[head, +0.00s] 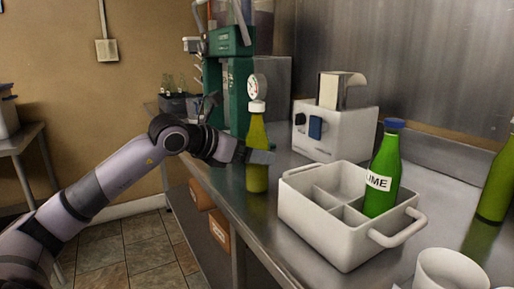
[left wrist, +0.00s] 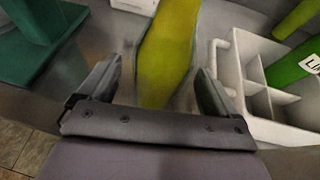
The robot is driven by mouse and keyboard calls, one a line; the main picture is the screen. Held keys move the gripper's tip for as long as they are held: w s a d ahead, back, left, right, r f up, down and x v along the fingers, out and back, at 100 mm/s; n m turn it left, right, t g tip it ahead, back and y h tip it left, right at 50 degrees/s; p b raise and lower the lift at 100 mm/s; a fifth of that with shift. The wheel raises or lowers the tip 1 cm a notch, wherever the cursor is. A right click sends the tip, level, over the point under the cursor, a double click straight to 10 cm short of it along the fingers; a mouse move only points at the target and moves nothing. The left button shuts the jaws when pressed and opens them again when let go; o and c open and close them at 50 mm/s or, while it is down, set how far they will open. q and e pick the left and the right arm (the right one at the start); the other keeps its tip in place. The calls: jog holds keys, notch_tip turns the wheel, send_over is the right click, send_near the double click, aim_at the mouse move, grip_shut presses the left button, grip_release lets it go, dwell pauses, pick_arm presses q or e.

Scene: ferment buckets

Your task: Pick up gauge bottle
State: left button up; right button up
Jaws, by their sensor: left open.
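The gauge bottle (head: 257,134) is yellow-green with a white cap and a round dial on top. It stands upright on the steel counter, left of the white caddy. My left gripper (head: 262,157) is at the bottle's body in the head view, with a finger in front of it. In the left wrist view the open fingers (left wrist: 155,88) lie on either side of the bottle (left wrist: 165,50), with a gap visible at each side. The dial is out of the left wrist view. My right gripper is in neither view.
The white caddy (head: 313,219) has compartments, one holding a green bottle (head: 384,165) with a blue cap. A white machine (head: 333,133) stands behind. A green stand (head: 238,95) is just behind the gauge bottle. A white cup (head: 450,270) and another green bottle (head: 496,190) are right.

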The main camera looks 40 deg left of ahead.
pick_arm(q)
jog(key=shift+p+x, duration=0.35)
jog(key=shift+x, duration=0.8)
jog(key=c, duration=1.3)
jog(key=shift+r, duration=0.15)
jog(key=c, duration=0.3)
notch_tip(320, 180, up, 18)
jog(key=p, duration=0.6)
jog(key=shift+r+p, duration=0.15)
jog(key=shift+p, duration=0.25)
jog(key=shift+r, duration=0.55)
jog(key=shift+r+p, duration=0.3)
jog(key=shift+p, duration=0.1)
